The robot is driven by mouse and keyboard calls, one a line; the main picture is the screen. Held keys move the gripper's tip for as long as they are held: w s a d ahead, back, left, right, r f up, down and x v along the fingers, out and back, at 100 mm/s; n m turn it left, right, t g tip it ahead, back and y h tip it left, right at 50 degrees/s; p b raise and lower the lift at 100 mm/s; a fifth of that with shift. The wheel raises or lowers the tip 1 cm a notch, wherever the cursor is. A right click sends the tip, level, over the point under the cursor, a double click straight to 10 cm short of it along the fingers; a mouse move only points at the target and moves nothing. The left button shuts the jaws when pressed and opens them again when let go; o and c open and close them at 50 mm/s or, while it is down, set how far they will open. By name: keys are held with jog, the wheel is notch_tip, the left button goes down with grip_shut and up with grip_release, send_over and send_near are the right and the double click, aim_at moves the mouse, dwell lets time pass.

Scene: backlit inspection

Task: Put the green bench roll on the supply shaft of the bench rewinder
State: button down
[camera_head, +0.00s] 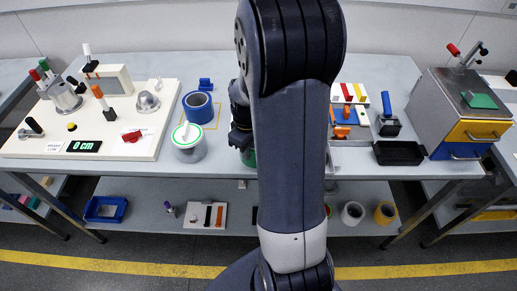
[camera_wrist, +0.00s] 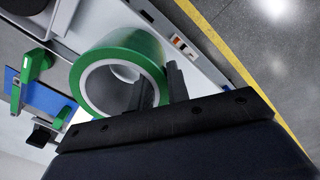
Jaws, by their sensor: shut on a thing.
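The green bench roll (camera_wrist: 148,48) is a wide green ring with a pale core, tilted in the wrist view. My gripper (camera_wrist: 160,87) is shut on its wall, with one finger inside the bore and the other outside. In the head view my gripper (camera_head: 239,137) is mostly hidden by my arm, and only a sliver of the green roll (camera_head: 249,158) shows below it. The bench rewinder (camera_head: 120,145) appears to be the white board at left with a "0 cm" display. A metal hub (camera_head: 148,102) stands on it. I cannot tell which part is the supply shaft.
A blue roll (camera_head: 198,107) and a white roll with a green ring (camera_head: 188,143) stand between the board and my gripper. A grey cabinet (camera_head: 440,95) and a black tray (camera_head: 398,153) are at right. A lower shelf (camera_head: 150,222) holds a blue bin (camera_head: 104,209) and rolls.

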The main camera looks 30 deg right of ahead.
jog(key=shift+r+p, duration=1.15)
jog(key=shift+r, duration=0.55)
jog(key=c, duration=1.8)
grip_release()
jog(key=shift+c, duration=0.2)
grip_shut()
